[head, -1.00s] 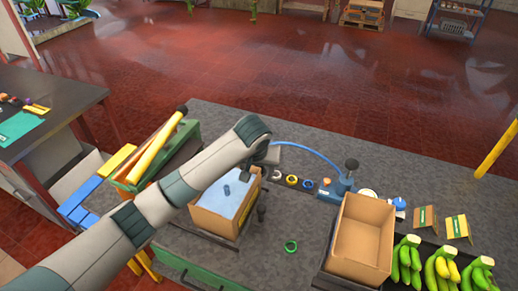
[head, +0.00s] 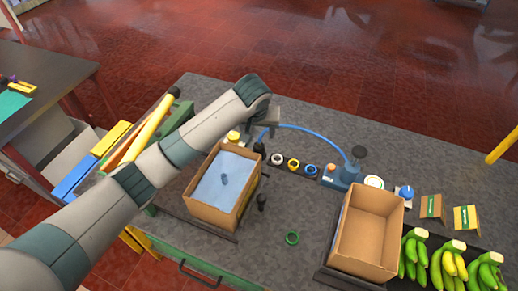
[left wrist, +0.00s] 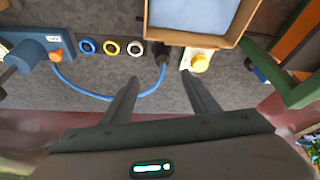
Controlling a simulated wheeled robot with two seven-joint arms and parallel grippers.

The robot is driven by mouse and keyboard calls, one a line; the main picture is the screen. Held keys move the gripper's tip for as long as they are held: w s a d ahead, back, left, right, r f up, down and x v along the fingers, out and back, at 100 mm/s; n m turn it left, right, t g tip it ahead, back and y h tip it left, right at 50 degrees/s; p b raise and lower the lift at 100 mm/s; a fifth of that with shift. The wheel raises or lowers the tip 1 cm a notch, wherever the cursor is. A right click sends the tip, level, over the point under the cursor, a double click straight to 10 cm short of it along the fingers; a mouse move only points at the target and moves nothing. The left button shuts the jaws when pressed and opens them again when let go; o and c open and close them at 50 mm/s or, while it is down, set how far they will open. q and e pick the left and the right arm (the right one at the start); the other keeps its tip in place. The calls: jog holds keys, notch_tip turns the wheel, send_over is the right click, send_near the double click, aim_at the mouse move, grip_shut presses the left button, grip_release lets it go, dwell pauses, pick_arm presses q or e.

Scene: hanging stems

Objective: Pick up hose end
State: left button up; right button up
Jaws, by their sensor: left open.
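A blue hose (head: 318,134) arches from a blue pump-like device (head: 342,176) towards a black hose end (head: 259,146) beside the far corner of a cardboard box. In the left wrist view the black hose end (left wrist: 162,57) stands between a white ring and a yellow knob. My left gripper (head: 264,122) is just beyond the hose end. Its open fingers (left wrist: 160,80) show in the left wrist view on either side of the blue hose (left wrist: 153,89), close to the hose end. I cannot tell whether they touch it. My right gripper is out of view.
A box with a blue pad (head: 208,216) stands on the grey worktop. Coloured rings (head: 293,165) sit in a row beside the hose end. An empty box (head: 366,237), bananas (head: 450,263) and cards lie right.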

pick_arm(q)
jog(key=b, duration=0.1)
send_near(259, 147)
jog(key=b+x, duration=0.2)
jog(key=b, duration=0.1)
jog(key=b+x, duration=0.3)
jog(key=b, duration=0.1)
jog(key=shift+w+d+f, duration=0.2)
jog(key=shift+d, duration=0.05)
jog(key=shift+w+f+b, duration=0.35)
jog(key=shift+f+b, duration=0.2)
jog(key=shift+b, duration=0.4)
jog(key=b+x, duration=0.1)
jog(key=b, duration=0.1)
jog(key=b+x, duration=0.1)
jog(key=b, duration=0.1)
jog(key=b+x, duration=0.2)
jog(key=shift+s+a+f, duration=0.15)
jog(key=shift+s+a, duration=0.05)
jog(key=shift+a, duration=0.05)
jog(key=shift+w+f+b, duration=0.3)
jog(key=shift+f+b, duration=0.15)
jog(key=shift+b, duration=0.35)
jog(key=shift+c, duration=0.2)
